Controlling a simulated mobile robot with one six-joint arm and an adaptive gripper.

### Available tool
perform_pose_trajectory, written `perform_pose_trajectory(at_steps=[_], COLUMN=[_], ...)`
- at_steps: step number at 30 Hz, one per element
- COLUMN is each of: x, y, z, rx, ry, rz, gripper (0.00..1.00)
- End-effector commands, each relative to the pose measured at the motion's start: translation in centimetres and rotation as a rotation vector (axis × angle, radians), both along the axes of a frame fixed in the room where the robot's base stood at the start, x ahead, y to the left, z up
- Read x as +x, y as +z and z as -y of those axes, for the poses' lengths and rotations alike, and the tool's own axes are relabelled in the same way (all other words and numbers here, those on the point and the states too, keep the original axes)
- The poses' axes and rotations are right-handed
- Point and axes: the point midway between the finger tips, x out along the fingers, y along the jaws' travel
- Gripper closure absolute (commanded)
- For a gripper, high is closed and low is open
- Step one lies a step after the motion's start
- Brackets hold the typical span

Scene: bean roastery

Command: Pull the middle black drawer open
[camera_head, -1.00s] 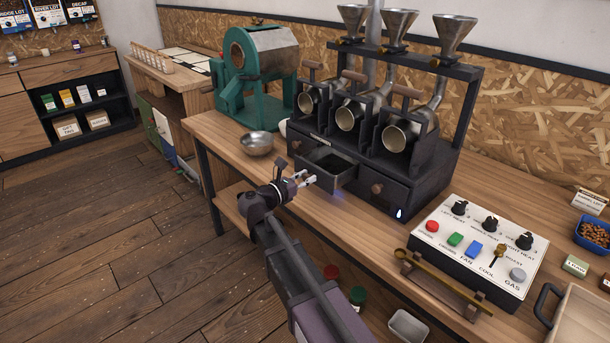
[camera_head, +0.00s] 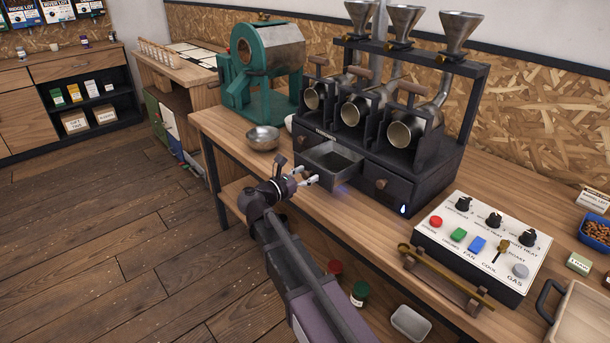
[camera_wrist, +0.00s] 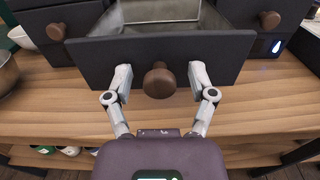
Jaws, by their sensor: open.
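The middle black drawer (camera_head: 331,160) stands pulled out of the black roaster base, and its empty grey metal inside shows from above. In the wrist view its black front (camera_wrist: 95,65) fills the upper middle, with a round brown knob (camera_wrist: 159,82) at its centre. My gripper (camera_head: 311,176) is in front of the drawer. In the wrist view my gripper (camera_wrist: 160,72) is open, with one grey finger on each side of the knob and a visible gap to it on both sides. The fingertips are close to the drawer front; I cannot tell whether they touch it.
The right drawer, with a brown knob (camera_head: 381,184), is closed. A metal bowl (camera_head: 263,138) stands left of the open drawer. A control panel (camera_head: 480,240) and a brass scoop (camera_head: 440,275) are at the right. The floor left of the bench (camera_head: 120,240) is clear.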

Motion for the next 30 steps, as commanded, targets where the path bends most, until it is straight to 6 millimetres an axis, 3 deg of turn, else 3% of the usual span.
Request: perform_pose_trajectory(at_steps=[14,30], x=[-1.3,-5.9], y=[0.0,0.0], z=[-1.5,-7.3], rx=[0.000,0.000], ry=[0.001,0.001], rz=[0.000,0.000], gripper=[0.28,0.28])
